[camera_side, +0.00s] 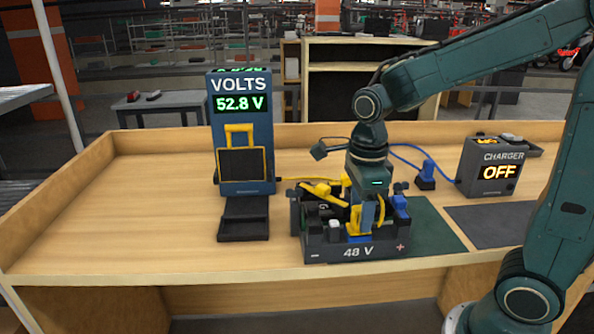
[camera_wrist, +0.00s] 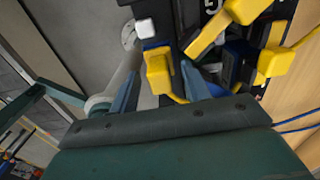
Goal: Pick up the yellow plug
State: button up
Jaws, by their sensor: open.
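A yellow block, which looks like the yellow plug (camera_wrist: 158,72), shows between the two fingers in the wrist view, with a yellow strip curving below it. In the side view yellow parts (camera_side: 353,220) show at my fingers, partly hidden by them. My gripper (camera_side: 367,222) points down into the dark battery box (camera_side: 322,251) marked 48 V. In the wrist view my gripper (camera_wrist: 160,65) has its fingers apart, one on each side of the yellow block. I cannot tell whether either finger touches it.
Other yellow pieces (camera_wrist: 275,62) and a blue block (camera_side: 400,203) crowd the box. A voltmeter stand (camera_side: 246,185) reads 52.8 V at left. A blue plug (camera_side: 426,174) with a blue cable and the charger (camera_side: 490,180), reading OFF, are at right. The table's left side is clear.

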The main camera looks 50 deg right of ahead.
grip_shut()
dwell(0.3)
jog(key=shift+r, duration=0.15)
notch_tip(320, 180, up, 20)
dwell(0.8)
dwell(0.7)
